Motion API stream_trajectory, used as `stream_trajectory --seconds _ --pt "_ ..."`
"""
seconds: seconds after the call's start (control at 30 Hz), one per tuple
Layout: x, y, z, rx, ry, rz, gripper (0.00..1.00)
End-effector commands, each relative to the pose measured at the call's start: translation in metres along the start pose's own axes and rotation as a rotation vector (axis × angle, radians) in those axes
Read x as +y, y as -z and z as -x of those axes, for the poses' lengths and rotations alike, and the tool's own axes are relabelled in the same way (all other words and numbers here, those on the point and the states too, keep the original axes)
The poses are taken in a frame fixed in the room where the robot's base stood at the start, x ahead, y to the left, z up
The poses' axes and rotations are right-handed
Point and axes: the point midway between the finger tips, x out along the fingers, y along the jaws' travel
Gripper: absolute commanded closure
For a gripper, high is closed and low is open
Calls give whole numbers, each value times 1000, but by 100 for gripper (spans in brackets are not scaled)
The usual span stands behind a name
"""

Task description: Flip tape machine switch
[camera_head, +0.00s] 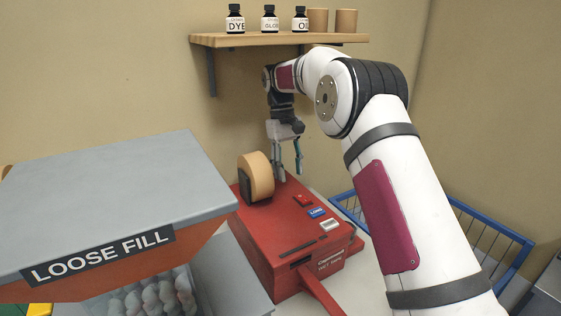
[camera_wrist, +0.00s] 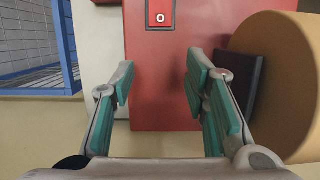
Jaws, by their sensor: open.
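The red tape machine (camera_head: 283,232) stands on a light surface, with a brown tape roll (camera_head: 258,176) at its back left. On its top are a small red switch (camera_head: 303,200), a blue button (camera_head: 317,212) and a white button (camera_head: 331,225). My gripper (camera_head: 288,178) is open and empty above the back of the machine, beside the roll. In the wrist view the switch (camera_wrist: 161,14), marked O, lies beyond the open fingertips (camera_wrist: 158,80), at the top of the picture. The tape roll (camera_wrist: 285,85) is close to the right finger. I cannot tell whether the fingers touch anything.
A loose fill bin (camera_head: 110,215) with a grey lid fills the left. A blue wire basket (camera_head: 470,230) stands at the right, partly behind my arm. A wooden shelf (camera_head: 270,40) with bottles and cups hangs on the wall above my gripper.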

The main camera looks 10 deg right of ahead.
Motion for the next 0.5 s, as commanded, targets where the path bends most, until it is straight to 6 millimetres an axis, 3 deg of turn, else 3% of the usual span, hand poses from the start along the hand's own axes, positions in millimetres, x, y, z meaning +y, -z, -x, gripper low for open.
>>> stream_trajectory --seconds 0.5 --pt "0 40 10 0 0 1 58"
